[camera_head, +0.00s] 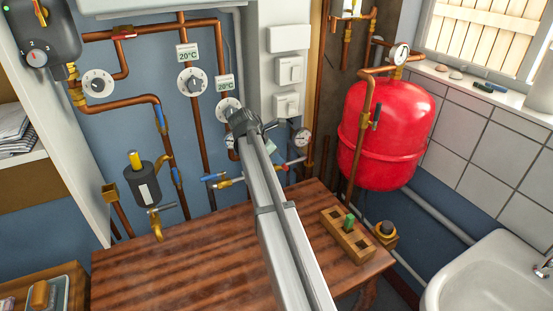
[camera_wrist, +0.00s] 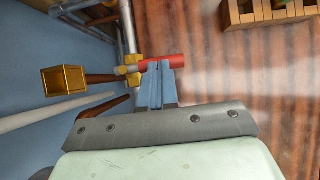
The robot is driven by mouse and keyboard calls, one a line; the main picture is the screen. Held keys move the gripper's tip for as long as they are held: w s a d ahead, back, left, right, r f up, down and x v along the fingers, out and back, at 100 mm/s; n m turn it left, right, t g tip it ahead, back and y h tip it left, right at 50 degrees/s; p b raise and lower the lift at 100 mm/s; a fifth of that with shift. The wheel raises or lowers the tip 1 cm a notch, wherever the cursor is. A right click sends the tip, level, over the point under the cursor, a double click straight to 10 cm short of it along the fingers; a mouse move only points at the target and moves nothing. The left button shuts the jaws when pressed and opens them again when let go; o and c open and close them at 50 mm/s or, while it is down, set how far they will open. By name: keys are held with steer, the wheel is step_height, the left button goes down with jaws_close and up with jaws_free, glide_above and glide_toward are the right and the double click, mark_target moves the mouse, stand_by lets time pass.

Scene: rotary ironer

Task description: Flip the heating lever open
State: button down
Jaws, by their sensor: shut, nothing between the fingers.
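A red-handled lever (camera_wrist: 176,61) sticks out sideways from a small brass valve (camera_wrist: 131,70) in the wrist view. I take it to be the heating lever. It also shows in the head view as a red handle (camera_head: 294,162), just right of my arm. My gripper (camera_wrist: 154,72) is shut and empty, its blue-grey fingertips at the lower edge of the red handle. I cannot tell whether they touch it. In the head view my arm hides most of the gripper and part of the valve.
Blue-handled valves (camera_head: 213,177) sit to the left of my arm. A red tank (camera_head: 385,135) and a pressure gauge (camera_head: 300,137) are to the right. A wooden bench (camera_head: 165,270) lies below, with a wooden block (camera_head: 345,240) on it. Copper pipes run down the wall.

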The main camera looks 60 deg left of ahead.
steer(key=shift+w+d+n+y, duration=0.15)
steer(key=shift+w+n+y, duration=0.2)
steer(key=shift+n, duration=0.35)
steer(key=shift+w+d+n+y, duration=0.2)
steer(key=shift+w+n+y, duration=0.2)
steer(key=shift+n+y, duration=0.45)
steer(key=n, duration=0.1)
steer(key=w+n, duration=0.1)
steer(key=shift+n+g+y, duration=0.35)
steer(key=shift+g+y, duration=0.05)
steer(key=shift+w+a, duration=0.15)
steer(key=shift+w, duration=0.05)
steer(key=w, duration=0.1)
steer(key=w+a, duration=0.1)
steer(key=w, duration=0.1)
steer(key=shift+a, duration=0.25)
steer(key=shift+s+a, duration=0.1)
